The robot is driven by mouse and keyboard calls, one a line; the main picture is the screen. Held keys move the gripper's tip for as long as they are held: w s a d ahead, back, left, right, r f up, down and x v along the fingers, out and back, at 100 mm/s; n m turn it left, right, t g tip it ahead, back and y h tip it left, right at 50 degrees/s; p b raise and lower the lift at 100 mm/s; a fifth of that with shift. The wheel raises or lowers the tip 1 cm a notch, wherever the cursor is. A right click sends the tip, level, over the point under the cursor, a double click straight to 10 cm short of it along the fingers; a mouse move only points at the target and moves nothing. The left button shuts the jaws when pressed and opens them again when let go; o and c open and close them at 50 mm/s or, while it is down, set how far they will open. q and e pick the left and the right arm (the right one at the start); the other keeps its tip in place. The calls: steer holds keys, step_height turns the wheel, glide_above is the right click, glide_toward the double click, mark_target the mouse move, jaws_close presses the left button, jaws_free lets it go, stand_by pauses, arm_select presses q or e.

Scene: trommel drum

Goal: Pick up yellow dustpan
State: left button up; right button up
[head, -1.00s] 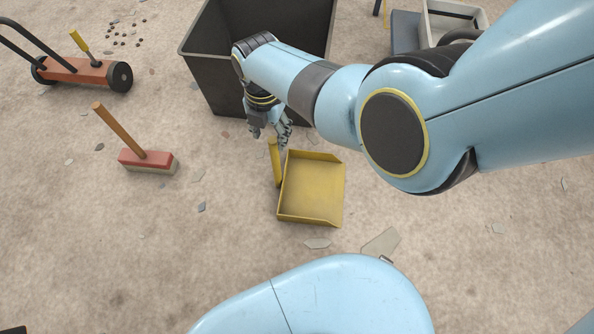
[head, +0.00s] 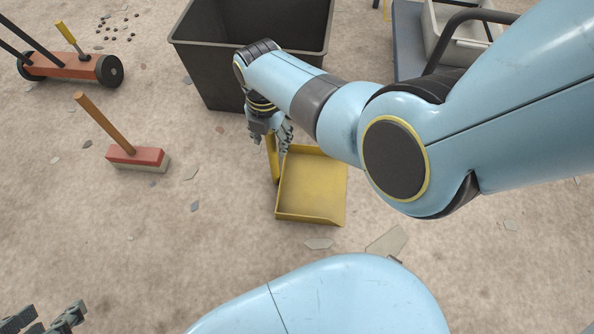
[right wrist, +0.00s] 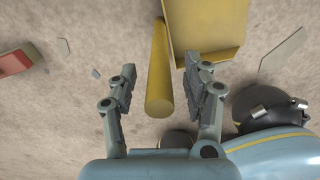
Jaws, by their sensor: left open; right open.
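The yellow dustpan (head: 312,187) lies on the ground in the middle of the head view, with its handle (head: 273,160) at its left, toward my right gripper. My right gripper (head: 271,147) is open, just above the handle and partly over it. In the right wrist view the handle (right wrist: 158,75) stands between the two open fingers (right wrist: 165,85), and part of the pan (right wrist: 207,25) shows beyond the right finger. I cannot tell whether a finger touches the handle. My left gripper (head: 48,322) is open and empty at the bottom left corner of the head view.
A dark bin (head: 250,70) stands behind my right gripper. A red brush with a wooden handle (head: 137,157) stands at left; a red wheeled sweeper (head: 70,68) is farther back. Flat shards lie around, one (head: 387,241) near the pan. Ground left of the dustpan is mostly clear.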

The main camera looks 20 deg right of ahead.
steer(key=shift+c, duration=0.3)
jaws_close()
stand_by(0.4)
